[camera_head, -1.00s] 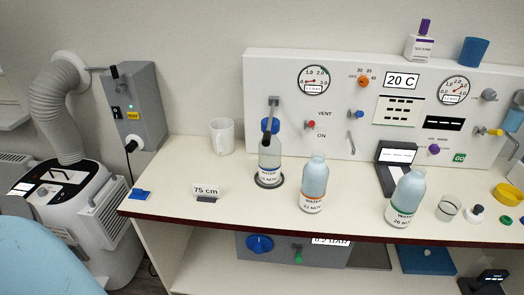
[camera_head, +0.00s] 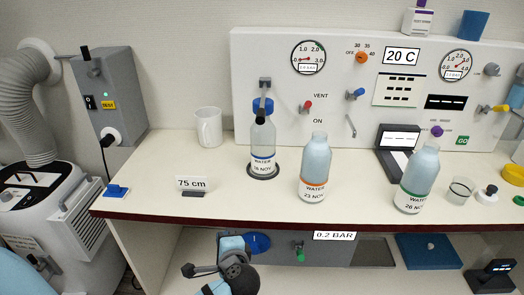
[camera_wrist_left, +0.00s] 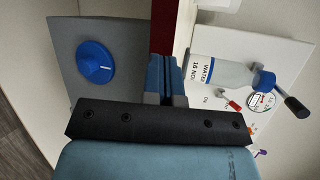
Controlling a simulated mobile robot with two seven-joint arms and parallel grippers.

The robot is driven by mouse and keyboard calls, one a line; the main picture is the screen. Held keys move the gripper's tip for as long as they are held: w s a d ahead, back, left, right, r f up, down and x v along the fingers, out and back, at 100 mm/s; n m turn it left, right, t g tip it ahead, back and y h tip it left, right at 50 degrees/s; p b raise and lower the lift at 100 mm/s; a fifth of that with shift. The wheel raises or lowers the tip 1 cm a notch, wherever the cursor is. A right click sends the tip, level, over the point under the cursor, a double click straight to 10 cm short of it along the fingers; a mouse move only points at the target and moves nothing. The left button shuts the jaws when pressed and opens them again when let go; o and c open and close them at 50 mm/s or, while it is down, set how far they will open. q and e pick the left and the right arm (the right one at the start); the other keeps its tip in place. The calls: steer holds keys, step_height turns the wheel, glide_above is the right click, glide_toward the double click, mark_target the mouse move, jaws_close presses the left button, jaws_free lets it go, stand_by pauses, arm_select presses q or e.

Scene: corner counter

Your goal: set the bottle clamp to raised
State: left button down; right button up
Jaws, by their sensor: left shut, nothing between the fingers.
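The bottle clamp (camera_head: 262,104) is a dark lever below a grey bracket on the white panel. It angles down onto the blue-capped neck of a WATER bottle (camera_head: 263,143) standing upright on a dark round base. In the left wrist view, the clamp's dark handle (camera_wrist_left: 297,106) shows beyond the blue cap, and the bottle (camera_wrist_left: 212,72) lies sideways in the picture. My left gripper (camera_wrist_left: 166,66) is shut and empty, in front of the counter's edge, apart from bottle and clamp. In the head view my left arm shows at the bottom, its fingertips unclear. My right gripper is not in view.
Two more WATER bottles, orange-banded (camera_head: 314,168) and green-banded (camera_head: 417,178), stand to the right. A white mug (camera_head: 209,127) and a 75 cm sign (camera_head: 192,184) are left. A grey box with a blue dial (camera_wrist_left: 97,62) sits under the dark-red counter edge (camera_head: 180,219).

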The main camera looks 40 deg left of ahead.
arm_select(q)
steer(key=w+d+r+m+t+y, duration=0.2)
steer(key=w+r+m+t+y, duration=0.1)
steer(key=w+r+m+t, duration=0.2)
steer(key=w+d+r+m+t+y, duration=0.2)
steer(key=w+r+m+t, duration=0.4)
steer(key=m, duration=0.4)
steer(key=shift+w+d+r+t+y, duration=0.35)
steer(key=shift+w+d, duration=0.2)
steer(key=shift+d, duration=0.3)
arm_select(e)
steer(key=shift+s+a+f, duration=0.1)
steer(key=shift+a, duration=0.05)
arm_select(q)
steer(key=p, duration=0.4)
glide_toward(261, 123)
steer(key=w+f+x, duration=0.1)
steer(key=x, duration=0.6)
steer(key=shift+s+a, duration=0.1)
steer(key=shift+a, duration=0.15)
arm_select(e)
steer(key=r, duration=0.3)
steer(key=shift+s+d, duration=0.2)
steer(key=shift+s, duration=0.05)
arm_select(q)
steer(key=shift+r, duration=0.15)
